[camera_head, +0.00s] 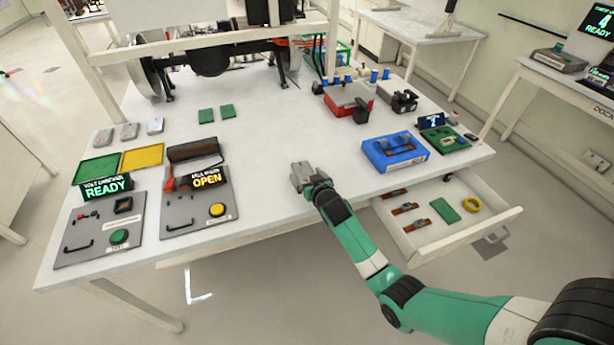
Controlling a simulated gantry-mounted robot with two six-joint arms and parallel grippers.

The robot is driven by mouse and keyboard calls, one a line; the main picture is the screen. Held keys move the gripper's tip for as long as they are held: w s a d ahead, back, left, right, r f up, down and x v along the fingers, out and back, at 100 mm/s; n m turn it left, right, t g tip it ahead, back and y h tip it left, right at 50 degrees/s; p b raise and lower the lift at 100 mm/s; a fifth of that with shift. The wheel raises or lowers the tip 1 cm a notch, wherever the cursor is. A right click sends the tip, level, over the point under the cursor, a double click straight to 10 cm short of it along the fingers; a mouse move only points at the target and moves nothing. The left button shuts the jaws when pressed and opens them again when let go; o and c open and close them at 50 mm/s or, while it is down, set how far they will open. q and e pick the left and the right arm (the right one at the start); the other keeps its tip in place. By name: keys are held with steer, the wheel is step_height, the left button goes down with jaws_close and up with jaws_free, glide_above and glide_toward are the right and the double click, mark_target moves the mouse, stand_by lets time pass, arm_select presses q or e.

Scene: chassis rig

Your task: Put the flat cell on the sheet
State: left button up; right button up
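Several grey pouch-like cells, one of them here (130,131), lie in a row at the table's left edge; I cannot tell from their look which is the flat one. A green sheet (97,170) and a yellow sheet (142,158) lie side by side just in front of them, with nothing visible on either. My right gripper (302,176) is over the front middle of the table, well to the right of the cells and sheets. Its grey tip is small, and I cannot tell whether it is open or holds something. My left gripper is not in view.
A grey tester (100,235) reading READY and a unit (196,215) reading OPEN stand at the front left. A blue tray (395,155) and red box (348,100) stand right. An open drawer (480,225) juts out front right.

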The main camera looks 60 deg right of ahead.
steer(key=shift+s+a+r+p, duration=0.1)
steer(key=shift+s+r+p, duration=0.05)
steer(key=shift+r+p, duration=0.2)
steer(key=p+v, duration=0.4)
steer(key=v, duration=0.6)
steer(key=shift+s+a+r, duration=0.1)
steer(key=shift+s+a, duration=0.05)
steer(key=shift+a, duration=0.1)
steer(key=shift+s+a+r, duration=0.1)
steer(key=shift+s+a, duration=0.2)
steer(key=shift+s, duration=0.05)
